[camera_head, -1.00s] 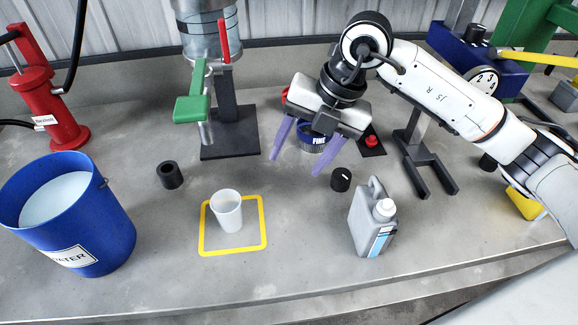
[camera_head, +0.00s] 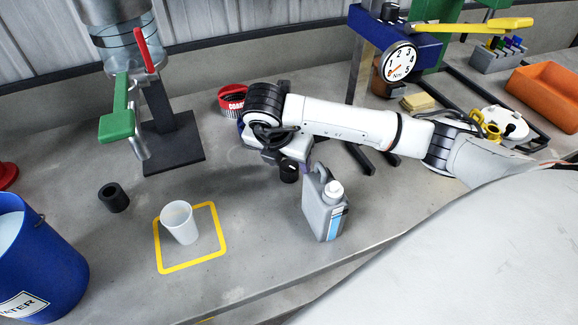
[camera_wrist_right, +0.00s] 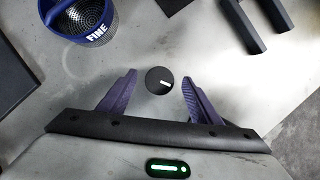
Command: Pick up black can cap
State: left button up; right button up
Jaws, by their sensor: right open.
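The black can cap (camera_wrist_right: 159,80) is a round dark disc with a small white mark. In the right wrist view it lies on the grey bench between the two purple fingers of my right gripper (camera_wrist_right: 159,84), with gaps on both sides. In the head view the cap (camera_head: 289,172) is partly hidden by my right gripper (camera_head: 282,165), just left of the grey can (camera_head: 325,210). The right gripper points down and is open. The can stands upright with a white cap. My left gripper is not in view.
A blue FINE strainer (camera_wrist_right: 85,18) lies near the gripper, with a red COARSE one (camera_head: 234,97) behind. A white cup (camera_head: 179,222) stands inside a yellow square. A black ring (camera_head: 114,197) and blue water bucket (camera_head: 40,265) are at left. Dark stand legs (camera_wrist_right: 243,25) are nearby.

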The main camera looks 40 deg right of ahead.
jog(key=shift+x, duration=1.05)
jog(key=c, duration=1.1)
